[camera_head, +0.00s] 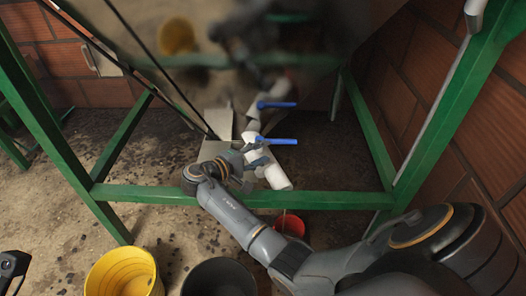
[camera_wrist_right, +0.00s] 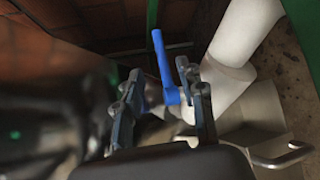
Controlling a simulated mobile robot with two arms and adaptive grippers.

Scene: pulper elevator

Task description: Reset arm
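My right arm reaches from the lower right of the head view to its gripper (camera_head: 257,160), beside a white pipe (camera_head: 274,176) with blue-handled valves.
A green metal frame (camera_head: 250,200) surrounds the pipe, with a crossbar under my right forearm. A yellow bucket (camera_head: 125,274), a black bucket (camera_head: 218,278) and a red bucket (camera_head: 289,225) stand on the floor. A brick wall (camera_head: 420,90) is at the right.

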